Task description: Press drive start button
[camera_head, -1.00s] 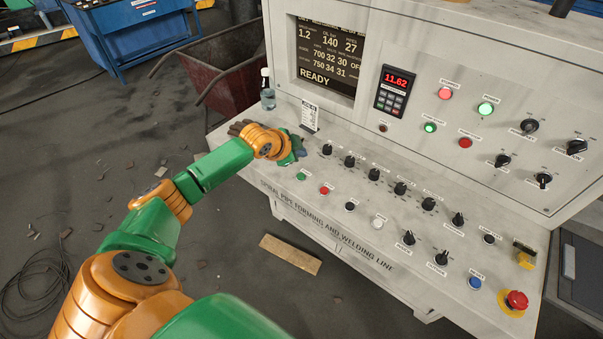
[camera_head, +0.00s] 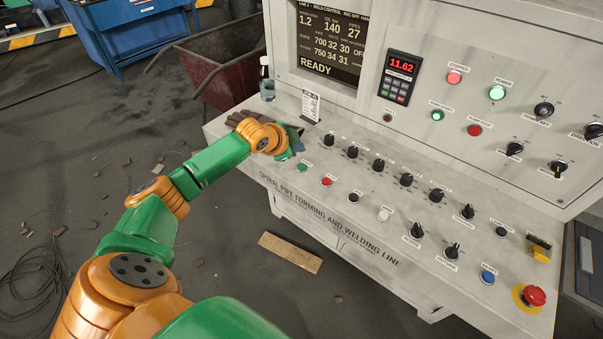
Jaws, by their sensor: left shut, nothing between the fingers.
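The slanted lower deck of a grey control console (camera_head: 345,220) carries a row of buttons and knobs. A green button (camera_head: 301,168) sits at the left of its front row, with a red button (camera_head: 327,182) to its right. Their labels are too small to read. Another green button (camera_head: 437,115) is on the upright panel. My left gripper (camera_head: 297,147) is shut and empty, just beyond the front-row green button in the picture, with a small visible gap between them. The wrist partly hides the fingers. My right gripper is not in view.
A clear bottle (camera_head: 267,82), a small card stand (camera_head: 310,106) and a dark glove-like item (camera_head: 240,118) are near my left wrist. Black knobs (camera_head: 352,152) stand to the right. A red emergency button (camera_head: 535,296) is at the far right. A board (camera_head: 290,253) lies on the floor.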

